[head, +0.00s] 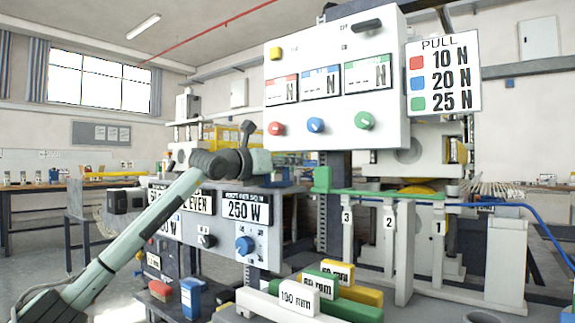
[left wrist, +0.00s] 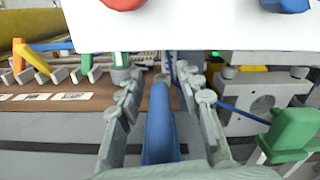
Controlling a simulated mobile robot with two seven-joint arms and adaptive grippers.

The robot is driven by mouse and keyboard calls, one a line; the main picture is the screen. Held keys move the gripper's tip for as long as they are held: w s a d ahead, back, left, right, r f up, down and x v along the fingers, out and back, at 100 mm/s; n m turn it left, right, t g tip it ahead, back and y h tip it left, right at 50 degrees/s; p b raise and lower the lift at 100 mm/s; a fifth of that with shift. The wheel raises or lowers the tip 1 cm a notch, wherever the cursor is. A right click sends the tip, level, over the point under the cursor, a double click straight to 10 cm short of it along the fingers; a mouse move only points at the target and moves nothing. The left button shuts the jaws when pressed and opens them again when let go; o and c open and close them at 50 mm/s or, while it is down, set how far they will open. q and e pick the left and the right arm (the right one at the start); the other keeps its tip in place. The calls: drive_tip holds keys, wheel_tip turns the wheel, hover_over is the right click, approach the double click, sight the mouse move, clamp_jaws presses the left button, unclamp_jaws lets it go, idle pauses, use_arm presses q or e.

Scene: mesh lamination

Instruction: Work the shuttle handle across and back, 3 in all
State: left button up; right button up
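My left gripper (head: 262,162) is below and left of the upper panel in the head view; its fingertips are hard to make out there. In the left wrist view its two fingers (left wrist: 158,80) stand apart. A long blue bar (left wrist: 160,135) lies between them, with visible gaps on both sides. I cannot tell whether this bar is the shuttle handle. A green block-shaped handle (head: 322,179) stands at the left end of a green rail, right of the gripper; a green block (left wrist: 292,130) also shows at right in the wrist view. My right gripper is not in view.
A white panel (head: 390,130) with red, blue and green knobs hangs just above the gripper. A lower control box (head: 275,215) with a blue knob stands beneath it. Numbered white posts (head: 390,235) stand at right.

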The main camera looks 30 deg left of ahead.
use_arm(q)
clamp_jaws()
idle(0.6)
